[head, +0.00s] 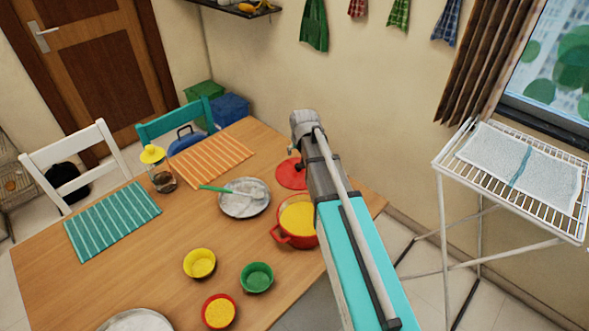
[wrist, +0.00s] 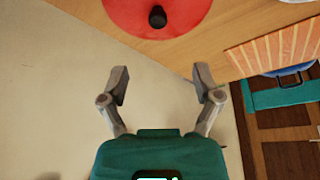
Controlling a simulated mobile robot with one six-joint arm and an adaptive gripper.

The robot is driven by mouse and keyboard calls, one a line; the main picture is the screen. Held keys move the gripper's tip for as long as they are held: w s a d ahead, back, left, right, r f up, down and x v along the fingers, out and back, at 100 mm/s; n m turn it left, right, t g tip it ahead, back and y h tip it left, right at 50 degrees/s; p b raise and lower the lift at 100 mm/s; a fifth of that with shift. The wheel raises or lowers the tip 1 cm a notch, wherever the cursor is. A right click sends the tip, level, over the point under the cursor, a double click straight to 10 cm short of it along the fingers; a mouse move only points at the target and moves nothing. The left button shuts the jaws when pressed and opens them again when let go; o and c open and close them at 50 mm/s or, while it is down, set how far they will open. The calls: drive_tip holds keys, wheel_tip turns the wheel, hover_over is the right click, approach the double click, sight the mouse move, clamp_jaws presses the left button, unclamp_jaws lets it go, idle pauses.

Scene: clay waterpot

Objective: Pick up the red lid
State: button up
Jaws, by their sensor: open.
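The red lid (head: 289,175) lies flat on the wooden table, partly hidden by my arm in the head view. In the wrist view the lid (wrist: 130,14) is cut off by the top edge, and its black knob (wrist: 157,17) shows. My gripper (wrist: 161,80) is open and empty, its two grey fingers spread apart below the lid in that picture. The fingers do not touch the lid. In the head view my gripper's fingers are hidden behind my arm.
A red pot (head: 291,241) with yellow contents stands beside the lid, partly behind my arm. A plate (head: 258,209) with a green-handled utensil is left of the lid. Yellow (head: 199,274), green (head: 257,289) and red (head: 219,325) bowls stand nearer. A wire rack (head: 450,157) stands at right.

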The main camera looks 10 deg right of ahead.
sight(298, 165)
drive_tip(key=shift+w, duration=0.1)
idle(0.3)
drive_tip(key=b+x, duration=0.7)
drive_tip(key=x, duration=0.1)
drive_tip(key=shift+f+b, duration=0.1)
drive_tip(key=shift+b, duration=0.2)
drive_tip(key=shift+w+f, duration=0.1)
drive_tip(key=shift+f, duration=0.1)
drive_tip(key=shift+b, duration=0.3)
drive_tip(key=shift+b+x, duration=2.25)
drive_tip(key=shift+x, duration=0.3)
drive_tip(key=shift+w+d, duration=0.15)
drive_tip(key=shift+d, duration=0.1)
drive_tip(key=shift+c, duration=0.2)
clamp_jaws()
